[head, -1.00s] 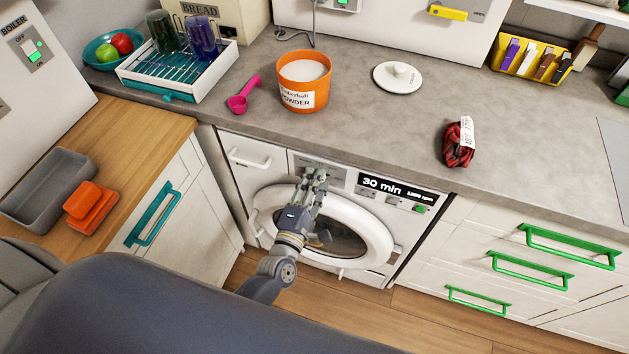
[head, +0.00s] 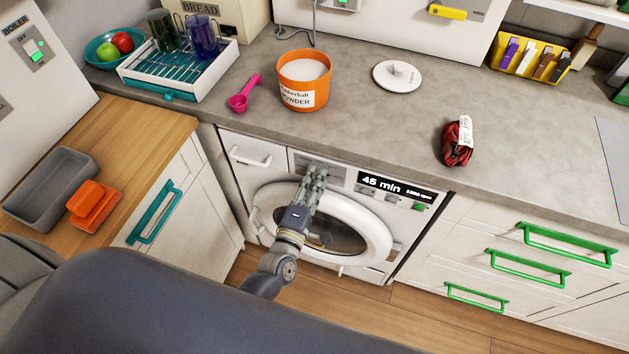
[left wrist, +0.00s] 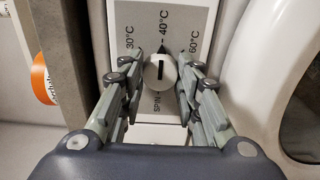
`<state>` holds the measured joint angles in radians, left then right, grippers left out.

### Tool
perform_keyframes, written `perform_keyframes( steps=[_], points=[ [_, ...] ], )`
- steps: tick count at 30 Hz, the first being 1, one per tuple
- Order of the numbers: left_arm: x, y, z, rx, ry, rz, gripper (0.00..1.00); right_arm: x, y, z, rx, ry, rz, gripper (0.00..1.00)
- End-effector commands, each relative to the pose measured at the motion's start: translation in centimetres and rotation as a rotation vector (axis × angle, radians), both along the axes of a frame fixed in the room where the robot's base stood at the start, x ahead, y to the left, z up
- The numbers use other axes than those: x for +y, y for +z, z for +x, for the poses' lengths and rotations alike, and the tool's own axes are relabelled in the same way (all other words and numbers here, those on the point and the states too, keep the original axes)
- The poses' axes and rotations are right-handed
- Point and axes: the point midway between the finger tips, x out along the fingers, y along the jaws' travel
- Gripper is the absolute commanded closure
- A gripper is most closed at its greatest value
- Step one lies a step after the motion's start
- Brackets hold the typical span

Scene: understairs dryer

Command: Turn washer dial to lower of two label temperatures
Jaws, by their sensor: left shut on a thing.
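The washer (head: 330,225) is built in under the counter. In the left wrist view its round grey dial (left wrist: 160,76) has a dark mark pointing up toward 40°C, with 30°C to the left, 60°C to the right and SPIN below. My left gripper (left wrist: 158,84) is shut on the dial, one finger on each side. In the head view my left gripper (head: 318,177) hides the dial. The washer display (head: 397,187) reads 45 min. A dark red bundled cloth (head: 457,146) with a white label (head: 466,130) lies on the counter; its print is too small to read.
The washer's round white door (head: 375,228) is right beside my left gripper. An orange powder tub (head: 305,90), a pink scoop (head: 242,97) and a white lid (head: 397,76) are on the grey counter (head: 370,125). Green-handled drawers (head: 530,266) stand to the right.

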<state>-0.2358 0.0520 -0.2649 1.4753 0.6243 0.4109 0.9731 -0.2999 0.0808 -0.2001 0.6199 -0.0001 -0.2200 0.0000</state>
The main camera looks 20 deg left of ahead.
Motion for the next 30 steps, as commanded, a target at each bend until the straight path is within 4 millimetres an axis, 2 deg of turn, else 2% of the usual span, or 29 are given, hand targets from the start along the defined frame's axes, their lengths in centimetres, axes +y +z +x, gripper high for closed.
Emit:
perform_keyframes(
  steps=[1,2,4,13,17,20,30],
  points=[
    [-0.1,0.0,0.0,0.0,-0.001,-0.001,0.93,0.0,0.0,0.0,0.0,0.0,0.0,1.0],
    [-0.1,0.0,0.0,0.0,-0.001,-0.001,0.62,0.0,0.0,0.0,0.0,0.0,0.0,1.0],
    [-0.1,0.0,0.0,0.0,-0.001,-0.001,0.47,0.0,0.0,0.0,0.0,0.0,0.0,1.0],
    [0.0,0.0,0.0,0.0,0.0,-0.001,0.47,0.1,0.0,0.0,0.0,0.0,0.001,1.0],
    [0.0,-0.1,-0.7,0.002,-0.001,-0.001,0.47,0.1,0.0,0.0,0.0,-0.001,0.001,1.0],
    [0.1,-0.2,-2.2,0.003,-0.001,0.0,0.47,0.1,0.0,0.0,0.0,-0.001,0.001,1.0],
    [0.3,-0.1,-9.3,0.003,-0.002,-0.001,0.47,0.1,0.0,0.0,0.0,0.0,0.001,1.0]
  ],
)
